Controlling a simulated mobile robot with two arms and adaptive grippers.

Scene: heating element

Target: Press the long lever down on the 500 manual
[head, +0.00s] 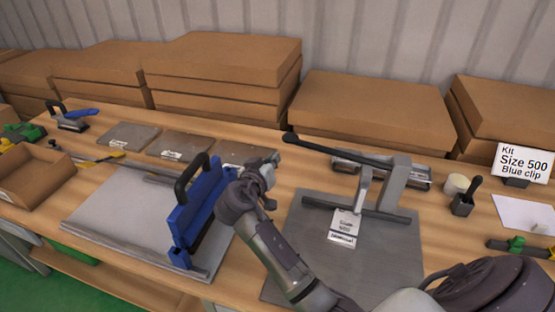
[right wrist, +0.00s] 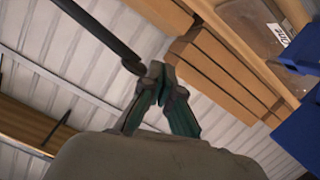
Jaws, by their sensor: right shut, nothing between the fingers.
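The 500 manual is a grey press stand (head: 397,185) on a dark grey plate (head: 395,255), with a white label reading a size 500 (head: 344,227). Its long black lever (head: 325,147) reaches up and left from the stand, with a knob at its free end, and looks raised. My right gripper (head: 273,160) is shut and empty just left of and below the knob in the head view. In the right wrist view the shut fingertips (right wrist: 160,72) appear close beside the knobbed end of the lever (right wrist: 102,36); I cannot tell whether they touch. My left gripper is not in view.
A blue press with a black handle (head: 197,215) stands on a grey plate left of my right arm. Cardboard boxes (head: 370,105) line the wall behind. A kit sign (head: 524,163) reads "Size 500 Blue clip". A small black-handled block (head: 464,203) stands right of the stand.

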